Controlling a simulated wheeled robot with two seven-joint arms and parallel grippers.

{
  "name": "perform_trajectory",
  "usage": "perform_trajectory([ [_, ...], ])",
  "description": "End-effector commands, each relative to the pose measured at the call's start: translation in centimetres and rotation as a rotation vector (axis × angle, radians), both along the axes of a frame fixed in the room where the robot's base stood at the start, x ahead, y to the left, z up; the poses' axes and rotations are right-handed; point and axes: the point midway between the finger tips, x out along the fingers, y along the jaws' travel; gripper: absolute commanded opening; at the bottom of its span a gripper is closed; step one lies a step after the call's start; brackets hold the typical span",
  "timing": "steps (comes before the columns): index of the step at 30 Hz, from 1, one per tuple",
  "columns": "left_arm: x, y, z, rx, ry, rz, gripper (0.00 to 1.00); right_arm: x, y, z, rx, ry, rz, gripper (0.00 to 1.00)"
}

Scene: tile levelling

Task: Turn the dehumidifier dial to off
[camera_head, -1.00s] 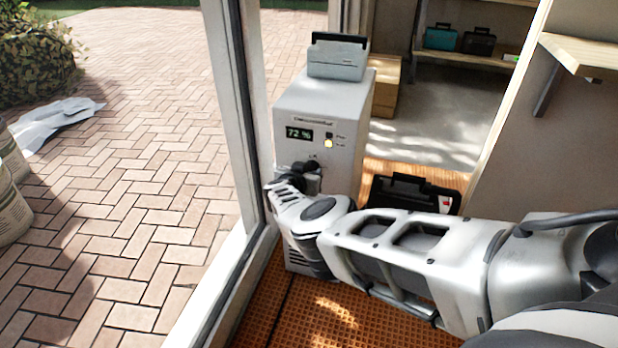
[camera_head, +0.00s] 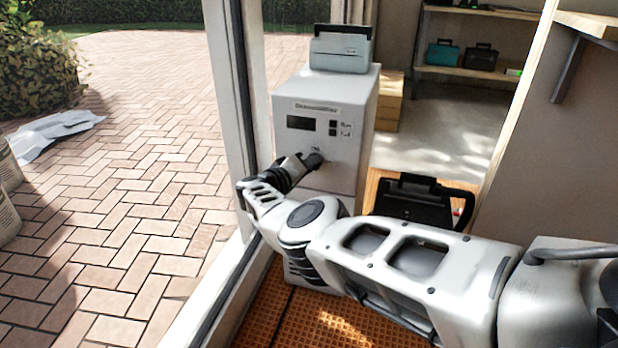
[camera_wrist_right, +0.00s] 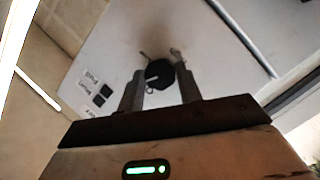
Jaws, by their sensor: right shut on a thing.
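The white dehumidifier (camera_head: 345,105) stands beside the window frame in the head view. Its display (camera_head: 300,123) is dark. My right gripper (camera_head: 312,160) is at its front panel, shut on the black dial. In the right wrist view the black dial (camera_wrist_right: 159,74) sits between the two fingers of my right gripper (camera_wrist_right: 160,85), with a pale pointer mark on it. The panel labels near the dial are too small or too hidden to read. My left gripper is not in view.
A grey case (camera_head: 341,48) sits on top of the dehumidifier. A black toolbox (camera_head: 415,200) stands to its right, with a cardboard box (camera_head: 389,100) behind. The white window frame (camera_head: 232,90) is close on the left of my right arm.

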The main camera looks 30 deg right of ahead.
Motion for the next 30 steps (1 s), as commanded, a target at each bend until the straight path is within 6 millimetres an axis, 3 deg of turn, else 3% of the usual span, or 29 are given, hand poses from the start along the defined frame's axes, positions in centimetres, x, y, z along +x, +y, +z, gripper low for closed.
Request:
perform_trajectory([
  [13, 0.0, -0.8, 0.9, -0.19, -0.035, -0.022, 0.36, 0.2, 0.0, -0.3, -0.209, 0.241, 0.003, 0.12],
  [21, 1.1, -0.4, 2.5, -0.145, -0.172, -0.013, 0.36, 0.2, 0.0, -0.2, -0.262, 0.302, 0.004, 0.12],
  [30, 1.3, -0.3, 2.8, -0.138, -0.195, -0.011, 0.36, 0.2, 0.0, -0.1, -0.274, 0.316, 0.005, 0.12],
])
